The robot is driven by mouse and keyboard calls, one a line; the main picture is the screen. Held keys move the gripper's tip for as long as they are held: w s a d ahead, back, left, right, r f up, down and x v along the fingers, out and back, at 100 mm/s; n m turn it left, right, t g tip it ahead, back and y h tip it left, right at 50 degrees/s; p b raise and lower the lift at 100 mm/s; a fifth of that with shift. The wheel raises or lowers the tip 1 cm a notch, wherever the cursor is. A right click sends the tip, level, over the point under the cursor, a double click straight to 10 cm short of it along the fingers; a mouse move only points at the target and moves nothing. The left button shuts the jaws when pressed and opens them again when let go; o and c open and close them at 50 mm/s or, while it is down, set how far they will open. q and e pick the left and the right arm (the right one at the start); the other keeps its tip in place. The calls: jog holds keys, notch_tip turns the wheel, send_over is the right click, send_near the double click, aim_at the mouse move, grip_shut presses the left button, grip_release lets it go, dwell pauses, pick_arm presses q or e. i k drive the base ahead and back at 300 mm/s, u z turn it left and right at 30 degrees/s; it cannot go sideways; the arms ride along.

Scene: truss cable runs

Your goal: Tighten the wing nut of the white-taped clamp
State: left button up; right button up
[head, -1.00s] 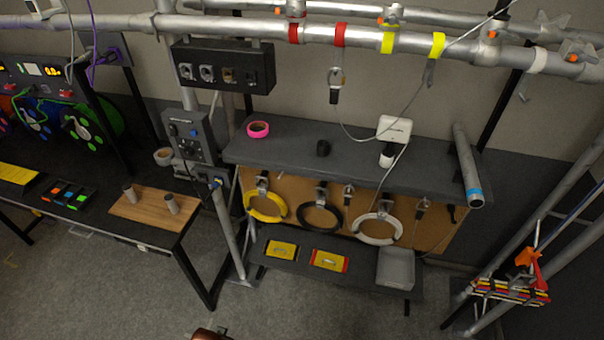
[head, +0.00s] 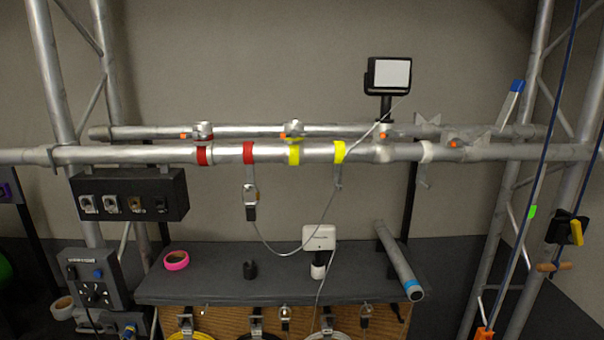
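A white tape band (head: 427,152) wraps the front horizontal pipe (head: 320,153) right of the middle in the head view. Just right of it, a grey clamp (head: 470,149) sits on the pipe, with an orange part (head: 454,144) on its front. Grey pointed pieces stick up around the clamp; I cannot tell which is its wing nut or how tight it is. A thin grey strip hangs below the white tape. Neither of my grippers is in view.
Red (head: 249,152) and yellow (head: 340,152) bands mark the pipe to the left. A white-screened device (head: 388,75) stands above the pipe. A white cable runs down to a white box (head: 319,238) on the dark shelf (head: 210,285). A loose tube (head: 399,262) leans over the shelf edge.

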aim_at(389, 133)
jog(key=z, duration=0.1)
jog(key=k, duration=1)
jog(key=u, duration=1.15)
jog(key=i, duration=0.7)
jog(key=z, duration=0.4)
jog(key=i, duration=0.85)
jog(key=z, duration=0.8)
